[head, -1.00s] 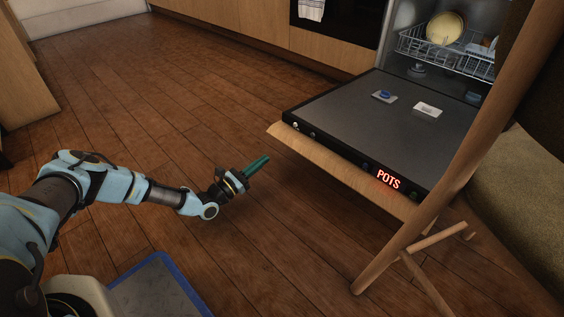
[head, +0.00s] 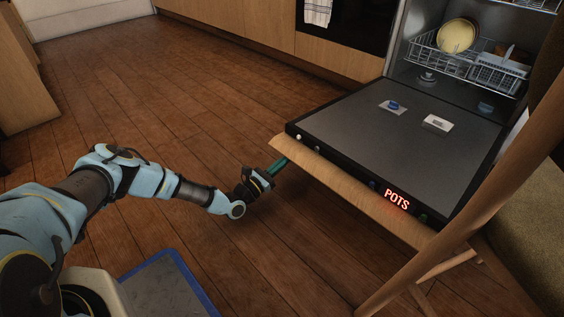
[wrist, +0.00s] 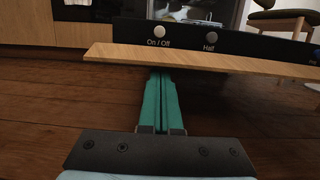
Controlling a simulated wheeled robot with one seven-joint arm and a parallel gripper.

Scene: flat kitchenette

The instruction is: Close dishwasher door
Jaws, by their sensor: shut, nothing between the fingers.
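The dishwasher door (head: 400,140) is folded down and open, its dark inner face up and its wooden front panel (head: 345,190) underneath. A lit "POTS" display sits on its edge. My gripper (head: 281,164) is shut and empty at the door's left front corner. In the wrist view, the green fingers (wrist: 161,85) point forward, with their tips at or just under the lower edge of the wooden panel (wrist: 200,62). I cannot tell whether they touch it. On/Off and Half buttons show above the panel.
A dish rack (head: 440,62) with a yellow plate (head: 456,36) sits inside the dishwasher. A wooden chair (head: 470,215) stands close to the door's right side. An oven (head: 345,25) is at the back. The wooden floor left of the door is clear.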

